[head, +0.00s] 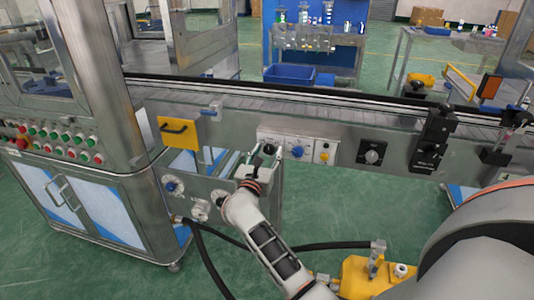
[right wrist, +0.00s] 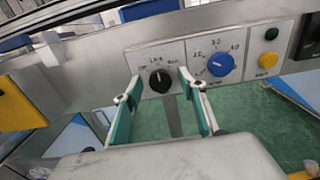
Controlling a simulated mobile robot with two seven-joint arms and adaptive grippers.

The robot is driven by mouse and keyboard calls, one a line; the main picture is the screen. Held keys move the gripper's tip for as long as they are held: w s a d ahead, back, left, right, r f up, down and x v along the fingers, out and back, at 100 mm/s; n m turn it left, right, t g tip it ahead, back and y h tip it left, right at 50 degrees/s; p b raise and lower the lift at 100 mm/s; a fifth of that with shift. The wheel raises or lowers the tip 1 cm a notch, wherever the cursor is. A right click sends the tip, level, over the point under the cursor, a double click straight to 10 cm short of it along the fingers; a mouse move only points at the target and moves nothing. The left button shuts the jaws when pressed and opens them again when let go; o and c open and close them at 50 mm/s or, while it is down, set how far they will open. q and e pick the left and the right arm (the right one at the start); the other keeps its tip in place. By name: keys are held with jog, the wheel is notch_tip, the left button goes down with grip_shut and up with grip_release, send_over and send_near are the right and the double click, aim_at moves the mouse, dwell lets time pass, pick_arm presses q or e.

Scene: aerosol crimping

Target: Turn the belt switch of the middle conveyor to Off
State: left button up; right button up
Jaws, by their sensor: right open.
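The belt switch (right wrist: 159,81) is a round black knob on a pale plate on the conveyor's (head: 345,112) side panel. Its pale pointer mark is near the top, and the small labels around it are too blurred to read surely. In the head view the switch is partly hidden by my right gripper (head: 262,160). In the right wrist view my right gripper (right wrist: 160,84) is open, with one green-padded finger to each side of the knob. I see gaps beside the knob; the depth of the fingertips is unclear. My left gripper is out of view.
A blue dial (right wrist: 221,65) sits right of the switch, beside a yellow button (right wrist: 268,60) and a dark button above it. A yellow plate with a black handle (head: 179,132) is to the left. A black rotary knob (head: 372,154) sits farther right. Dark hoses (head: 225,235) hang below.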

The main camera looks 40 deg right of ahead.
jog(key=c, duration=1.1)
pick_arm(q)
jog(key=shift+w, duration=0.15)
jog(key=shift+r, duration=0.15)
